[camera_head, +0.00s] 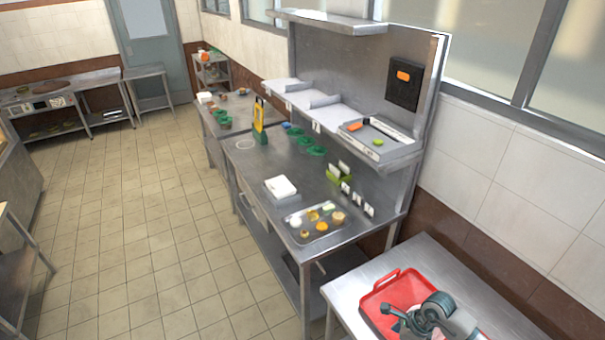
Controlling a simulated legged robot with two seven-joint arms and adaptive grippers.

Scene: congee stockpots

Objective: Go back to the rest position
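No part of either of my grippers can be made out in the head view. The task names no object besides my own rest position. At the bottom right, a red tray (375,306) lies on a steel table (352,290). Dark grey-green items (430,314) with rounded parts and handle-like ends rest in or over it. Their exact kind is unclear, and the picture's lower edge cuts them off.
A long steel counter (262,178) with a raised shelf (325,108) runs along the right wall. It holds a metal food tray (297,238), a white box (280,187) and green bowls (312,150). The tiled floor (140,240) is clear on the left.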

